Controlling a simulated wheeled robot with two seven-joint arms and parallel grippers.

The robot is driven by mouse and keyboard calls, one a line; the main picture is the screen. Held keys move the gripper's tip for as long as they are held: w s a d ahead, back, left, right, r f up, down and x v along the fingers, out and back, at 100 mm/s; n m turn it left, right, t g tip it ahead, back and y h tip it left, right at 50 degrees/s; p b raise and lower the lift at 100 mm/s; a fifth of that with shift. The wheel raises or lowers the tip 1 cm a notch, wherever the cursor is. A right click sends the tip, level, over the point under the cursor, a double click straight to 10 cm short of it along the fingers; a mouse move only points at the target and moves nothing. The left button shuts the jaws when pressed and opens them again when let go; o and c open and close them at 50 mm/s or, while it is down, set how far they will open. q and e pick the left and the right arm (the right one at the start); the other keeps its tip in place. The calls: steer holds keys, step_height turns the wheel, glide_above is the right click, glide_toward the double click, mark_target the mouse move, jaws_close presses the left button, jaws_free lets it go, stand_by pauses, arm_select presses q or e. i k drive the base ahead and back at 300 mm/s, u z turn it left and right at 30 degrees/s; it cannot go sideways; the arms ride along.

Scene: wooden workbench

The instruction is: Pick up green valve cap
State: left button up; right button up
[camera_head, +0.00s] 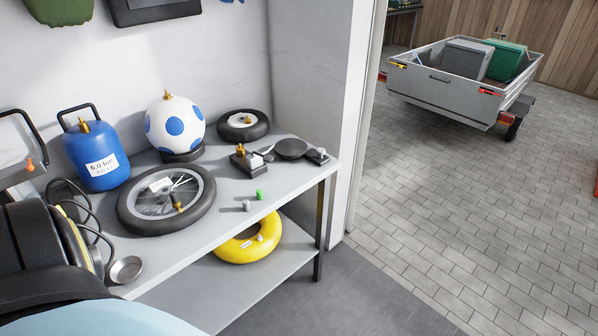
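The green valve cap (260,194) is small and stands on the grey top of the workbench (228,226), close to its front edge. A similar small grey cap (246,206) is just to its left and nearer the edge. Nothing touches or covers the green cap. Neither of my grippers can be made out in the head view.
A spoked wheel (130,215) lies left of the caps. Behind are a blue tank (92,155), a spotted ball (174,124), a small tire (242,126) and a black device (246,162). A yellow ring (226,250) lies on the lower shelf.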

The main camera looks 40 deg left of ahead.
mark_target(259, 192)
steer(key=u, duration=0.4)
steer(key=i, duration=0.9)
steer(key=u, duration=0.75)
